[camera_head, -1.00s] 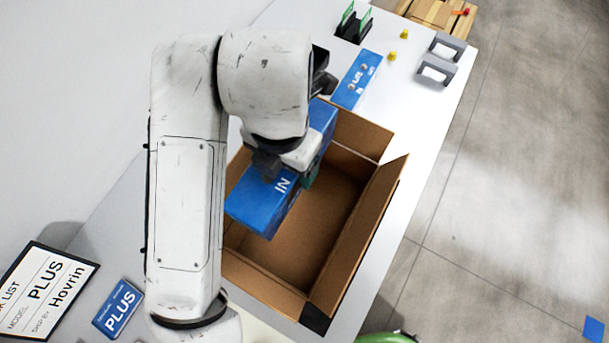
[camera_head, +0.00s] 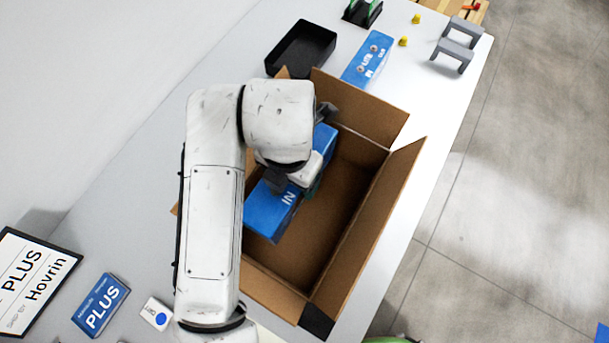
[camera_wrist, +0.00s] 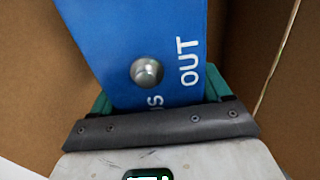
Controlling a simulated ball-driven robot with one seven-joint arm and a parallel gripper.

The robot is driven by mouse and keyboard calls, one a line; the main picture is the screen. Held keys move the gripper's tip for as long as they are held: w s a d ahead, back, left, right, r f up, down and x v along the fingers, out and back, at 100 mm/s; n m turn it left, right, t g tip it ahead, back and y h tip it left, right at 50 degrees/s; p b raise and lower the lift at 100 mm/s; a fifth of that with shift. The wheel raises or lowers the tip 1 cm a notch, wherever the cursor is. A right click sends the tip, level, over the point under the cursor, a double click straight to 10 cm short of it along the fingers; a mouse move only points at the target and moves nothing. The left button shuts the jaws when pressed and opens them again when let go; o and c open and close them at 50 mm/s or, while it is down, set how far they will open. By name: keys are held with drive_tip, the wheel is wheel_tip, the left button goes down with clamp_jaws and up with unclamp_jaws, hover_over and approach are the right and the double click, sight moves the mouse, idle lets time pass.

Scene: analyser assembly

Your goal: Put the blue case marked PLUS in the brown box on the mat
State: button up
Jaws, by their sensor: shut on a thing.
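A blue case (camera_head: 268,212) with a metal knob (camera_wrist: 147,71) is held in my gripper (camera_head: 294,181). "IN" shows on it in the head view and "OUT" in the wrist view. Another word near the jaws is partly hidden; its end looks like "US". The teal fingers (camera_wrist: 160,100) are shut on the case. The open brown box (camera_head: 372,222) is around and below the case, which hangs inside its opening, tilted in the picture. I cannot tell whether it touches the floor. A dark corner of the mat (camera_head: 316,321) shows under the box's near corner.
Another blue case marked LITE (camera_head: 367,60) lies behind the box, near a black tray (camera_head: 301,47). Grey stands (camera_head: 455,52) and yellow pieces (camera_head: 404,42) are at the back right. Box flaps stand open.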

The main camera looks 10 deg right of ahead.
drive_tip(key=shift+f+p, duration=0.35)
drive_tip(key=shift+f, duration=4.7)
drive_tip(key=shift+f, duration=0.2)
drive_tip(key=o, duration=1.7)
drive_tip(key=shift+o, duration=0.2)
wheel_tip(320, 180, up, 12)
drive_tip(key=shift+r+b, duration=0.15)
drive_tip(key=shift+b, duration=0.3)
